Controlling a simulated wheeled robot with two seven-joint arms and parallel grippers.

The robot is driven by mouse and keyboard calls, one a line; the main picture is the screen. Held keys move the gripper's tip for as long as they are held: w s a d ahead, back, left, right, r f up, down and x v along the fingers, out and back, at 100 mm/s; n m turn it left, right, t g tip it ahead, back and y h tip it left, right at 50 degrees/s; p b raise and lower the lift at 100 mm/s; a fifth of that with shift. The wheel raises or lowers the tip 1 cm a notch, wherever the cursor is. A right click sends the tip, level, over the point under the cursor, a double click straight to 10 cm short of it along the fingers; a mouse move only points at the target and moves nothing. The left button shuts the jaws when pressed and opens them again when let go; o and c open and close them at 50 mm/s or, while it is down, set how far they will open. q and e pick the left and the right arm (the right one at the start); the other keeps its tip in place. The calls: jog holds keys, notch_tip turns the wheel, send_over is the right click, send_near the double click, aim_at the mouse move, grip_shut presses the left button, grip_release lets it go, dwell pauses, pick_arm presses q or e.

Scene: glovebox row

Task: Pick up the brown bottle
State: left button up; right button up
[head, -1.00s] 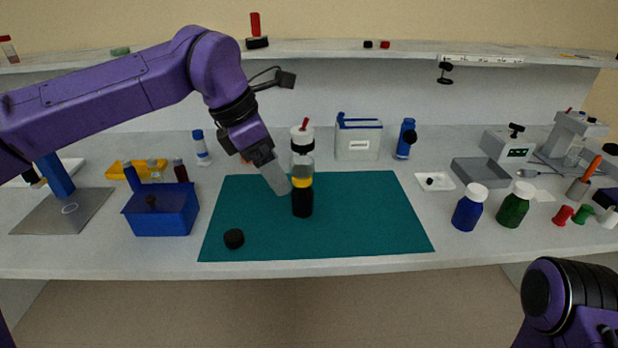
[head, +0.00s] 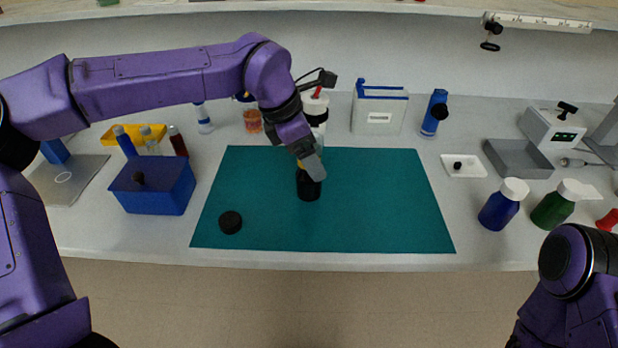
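A dark, nearly black bottle-like thing (head: 308,188) with a yellow band stands upright on the teal mat (head: 370,220); I cannot tell whether its dark colour is brown. My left gripper (head: 313,163) points down at its upper part and hides most of its top. Whether the fingers are apart, or touch it, cannot be told. An amber-brown bottle (head: 252,121) stands behind the mat, left of my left wrist. A dark red-brown bottle (head: 178,141) shows at the blue bin. My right arm is at the lower right; its gripper is out of view.
A black cap (head: 231,222) lies on the mat's front left. The blue bin (head: 150,196) stands left of the mat. Blue (head: 498,210) and green (head: 552,210) bottles stand to the right. A shelf (head: 400,8) runs above the back. The mat's right half is clear.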

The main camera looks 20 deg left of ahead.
pick_arm(q)
jog(key=shift+w+d+f, duration=0.1)
jog(key=shift+d+f, duration=0.2)
jog(key=shift+f, duration=0.2)
jog(key=c, duration=1.4)
jog(key=shift+r, duration=0.1)
